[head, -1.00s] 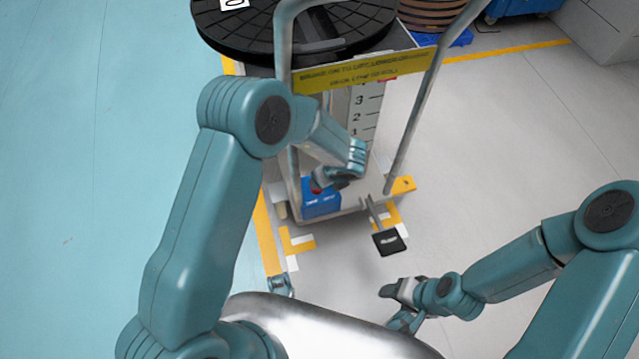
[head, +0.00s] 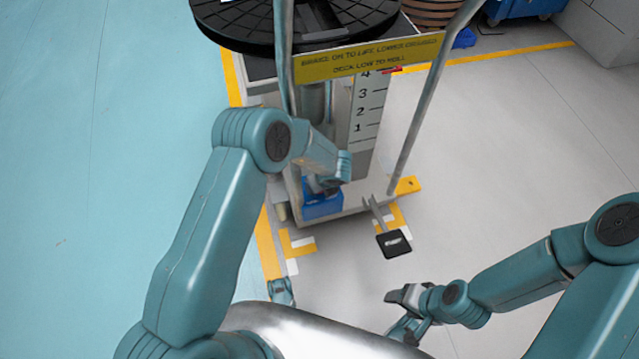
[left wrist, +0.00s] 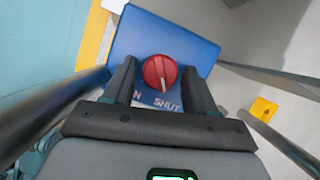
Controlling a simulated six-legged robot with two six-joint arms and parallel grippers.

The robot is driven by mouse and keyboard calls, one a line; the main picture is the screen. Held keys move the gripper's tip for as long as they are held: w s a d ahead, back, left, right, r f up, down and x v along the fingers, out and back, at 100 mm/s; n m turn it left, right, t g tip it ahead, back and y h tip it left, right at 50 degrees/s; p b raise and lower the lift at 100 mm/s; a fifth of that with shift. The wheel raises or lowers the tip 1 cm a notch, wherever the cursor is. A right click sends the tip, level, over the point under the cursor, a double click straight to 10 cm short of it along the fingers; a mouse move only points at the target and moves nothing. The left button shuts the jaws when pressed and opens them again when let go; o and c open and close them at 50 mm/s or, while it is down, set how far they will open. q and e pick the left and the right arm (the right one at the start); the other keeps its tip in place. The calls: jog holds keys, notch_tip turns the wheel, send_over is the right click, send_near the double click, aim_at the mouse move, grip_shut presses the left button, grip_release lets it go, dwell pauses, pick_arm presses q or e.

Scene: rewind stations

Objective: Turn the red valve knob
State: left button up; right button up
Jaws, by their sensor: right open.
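The red valve knob (left wrist: 162,72) is on the face of a blue box (left wrist: 190,42), with a white line on it pointing down towards the printed word SHUT. In the left wrist view, my left gripper (left wrist: 160,65) is open, with one dark finger on each side of the knob and a narrow gap on both sides. In the head view, the blue box (head: 322,207) sits low on the cart and my left wrist hides the knob. My right gripper (head: 393,315) is open and empty above the grey floor, well away from the box.
The cart's metal handle posts (head: 420,110) carry a yellow sign (head: 370,57). A black pedal (head: 393,243) sticks out at the front. A black round platter (head: 300,25) is above. Grey floor to the right is clear.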

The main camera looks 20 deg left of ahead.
pick_arm(q)
jog(key=c, duration=0.7)
jog(key=m, duration=0.3)
jog(key=shift+a+t+h, duration=0.1)
jog(key=shift+t+h, duration=0.3)
jog(key=o, duration=1.1)
jog(key=shift+p+v, duration=2.95)
jog(key=shift+v, duration=5.25)
